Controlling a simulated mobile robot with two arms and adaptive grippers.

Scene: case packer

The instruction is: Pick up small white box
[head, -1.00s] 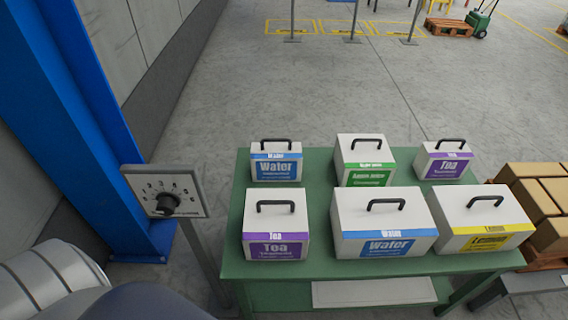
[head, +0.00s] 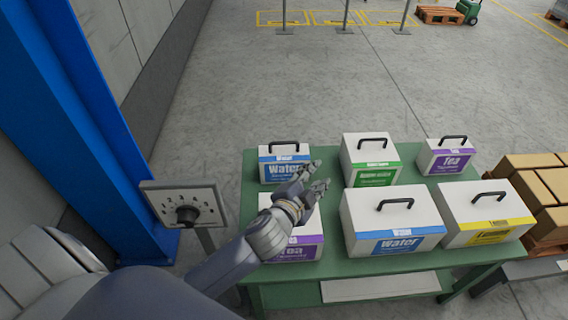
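Several white boxes with black handles stand on a green table (head: 335,265). The back row holds a small box with a blue Water label (head: 268,165), a box with a green label (head: 362,153) and a small box with a purple Tea label (head: 435,151). The front row holds a Tea box (head: 306,251), a large Water box (head: 375,220) and a yellow-labelled box (head: 480,211). My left gripper (head: 319,176) is open and empty, over the gap right of the small Water box. My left arm hides much of the front Tea box. My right gripper is not in view.
A dial panel on a post (head: 183,207) stands left of the table, beside a blue column (head: 85,130). Brown cartons (head: 530,180) on a pallet stand to the right.

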